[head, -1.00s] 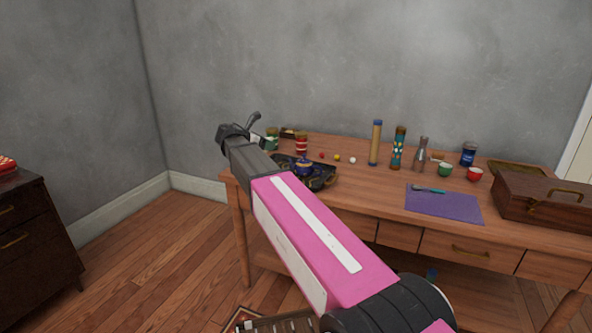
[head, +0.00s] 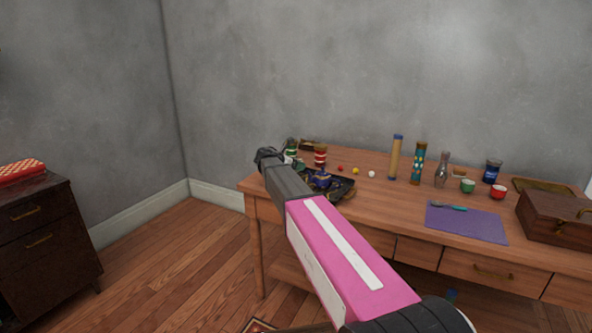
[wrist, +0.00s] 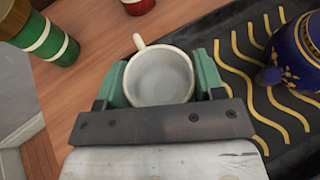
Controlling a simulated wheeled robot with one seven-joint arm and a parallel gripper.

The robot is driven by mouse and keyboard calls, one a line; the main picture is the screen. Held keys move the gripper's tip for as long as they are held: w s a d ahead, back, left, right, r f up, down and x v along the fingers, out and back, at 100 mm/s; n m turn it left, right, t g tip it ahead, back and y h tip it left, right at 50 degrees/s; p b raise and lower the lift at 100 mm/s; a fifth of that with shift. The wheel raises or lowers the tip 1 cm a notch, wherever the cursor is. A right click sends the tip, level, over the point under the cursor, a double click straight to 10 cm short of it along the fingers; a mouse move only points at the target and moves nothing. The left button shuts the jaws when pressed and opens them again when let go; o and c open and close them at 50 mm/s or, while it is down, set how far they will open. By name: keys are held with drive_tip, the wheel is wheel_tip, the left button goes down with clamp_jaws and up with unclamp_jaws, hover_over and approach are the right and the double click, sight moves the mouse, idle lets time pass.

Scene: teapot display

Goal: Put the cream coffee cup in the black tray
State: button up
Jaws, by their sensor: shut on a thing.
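The cream coffee cup (wrist: 159,78) sits between the two green fingers of my gripper (wrist: 160,82) in the wrist view. My gripper is shut on it, with the cup's open top facing the camera and its handle at the upper left. The black tray (wrist: 281,122) with gold wavy lines lies to the right of and partly under my gripper in the wrist view. In the head view the tray (head: 347,186) is at the table's left end, partly hidden by my arm. The cup's base is hidden, so I cannot tell whether it touches the tray.
A blue teapot (wrist: 296,52) stands on the tray, right of the cup. A green-and-white striped container (wrist: 45,38) and a red one (head: 320,156) are close by. A purple mat (head: 467,222) and wooden box (head: 560,215) are farther right. The table front is clear.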

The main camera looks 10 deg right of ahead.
drive_tip(key=shift+f, duration=1.05)
drive_tip(key=shift+f, duration=0.1)
drive_tip(key=o, duration=0.7)
drive_tip(key=shift+c, duration=0.2)
drive_tip(key=v, duration=1.2)
